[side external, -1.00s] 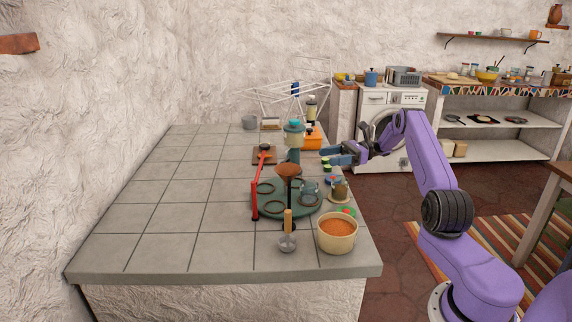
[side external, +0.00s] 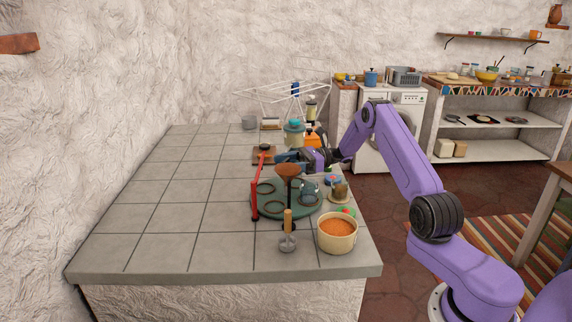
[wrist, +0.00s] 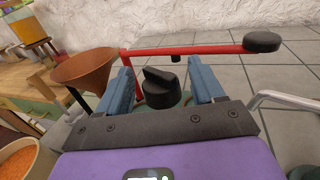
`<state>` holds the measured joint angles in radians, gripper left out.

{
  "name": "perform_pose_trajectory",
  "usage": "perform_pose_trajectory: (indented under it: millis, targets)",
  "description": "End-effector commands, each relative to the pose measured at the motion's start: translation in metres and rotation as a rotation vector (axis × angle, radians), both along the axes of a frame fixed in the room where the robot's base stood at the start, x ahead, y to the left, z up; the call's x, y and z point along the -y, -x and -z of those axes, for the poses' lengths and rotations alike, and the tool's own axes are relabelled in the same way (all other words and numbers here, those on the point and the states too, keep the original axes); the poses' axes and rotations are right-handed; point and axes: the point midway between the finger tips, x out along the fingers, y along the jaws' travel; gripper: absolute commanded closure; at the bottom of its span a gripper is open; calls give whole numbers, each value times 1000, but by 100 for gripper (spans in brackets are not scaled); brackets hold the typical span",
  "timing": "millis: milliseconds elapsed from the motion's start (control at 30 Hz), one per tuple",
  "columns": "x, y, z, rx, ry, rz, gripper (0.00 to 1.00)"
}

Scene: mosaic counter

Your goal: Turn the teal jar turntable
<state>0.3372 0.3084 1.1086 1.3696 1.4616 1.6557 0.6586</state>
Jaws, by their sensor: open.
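The teal turntable (side external: 290,212) is a round disc on the counter's near right part, with dark rings on it. A teal jar-like piece (side external: 309,188) stands at its right side. A brown funnel (side external: 287,171) rises above the disc, and it also shows at the left in the wrist view (wrist: 84,68). My gripper (side external: 284,157) is open and empty at the disc's far side. In the wrist view, a black knob (wrist: 160,88) shows between my open fingers (wrist: 164,82); contact cannot be told. Teal surface shows partly beneath, mostly hidden by my gripper.
A red bar (side external: 256,190) stands at the disc's left and crosses ahead of my fingers in the wrist view (wrist: 190,50). An orange-filled bowl (side external: 337,233) and a wooden-handled tool (side external: 288,228) stand in front. The counter's left side (side external: 165,215) is clear.

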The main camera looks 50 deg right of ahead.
Motion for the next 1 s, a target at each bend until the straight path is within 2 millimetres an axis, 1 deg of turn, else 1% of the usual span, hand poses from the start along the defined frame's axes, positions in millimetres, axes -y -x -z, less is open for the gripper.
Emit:
perform_pose_trajectory:
  millis: [300, 333, 367, 400, 467, 500, 533, 767, 1000]
  targets:
    - [-3, -1, 0, 0, 0, -1, 33]
    - [-3, -1, 0, 0, 0, -1, 39]
    - [-3, -1, 0, 0, 0, -1, 49]
    - [-3, -1, 0, 0, 0, -1, 62]
    - [-2, -1, 0, 0, 0, -1, 82]
    - [-2, -1, 0, 0, 0, -1, 95]
    - [-2, -1, 0, 0, 0, -1, 100]
    - [-2, -1, 0, 0, 0, 7, 100]
    - [-2, -1, 0, -2, -1, 60, 100]
